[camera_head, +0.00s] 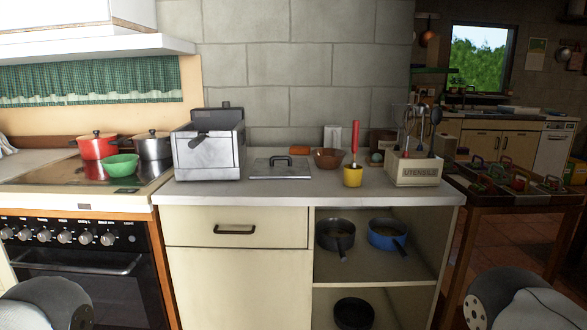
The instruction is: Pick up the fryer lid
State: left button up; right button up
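The fryer lid (266,171) is a flat grey metal plate with a dark raised handle (281,160). It lies flat on the white countertop, just right of the fryer. The fryer (224,160) is a boxy silver appliance with a dark handle on its front. Only rounded grey-white parts of my arms show at the bottom left and bottom right corners. Neither gripper is in view.
Right of the lid stand a brown bowl (328,158), a yellow cup (353,177) with a red-handled tool, and a utensil crate (416,172). A stove with a red pot (97,146) and green bowl (121,165) is left. The counter (300,194) is bare in front of the lid.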

aim_at(274, 168)
jog(key=i+l, duration=0.3)
jog(key=l, duration=0.15)
jog(key=i+l, duration=0.3)
jog(key=l, duration=0.15)
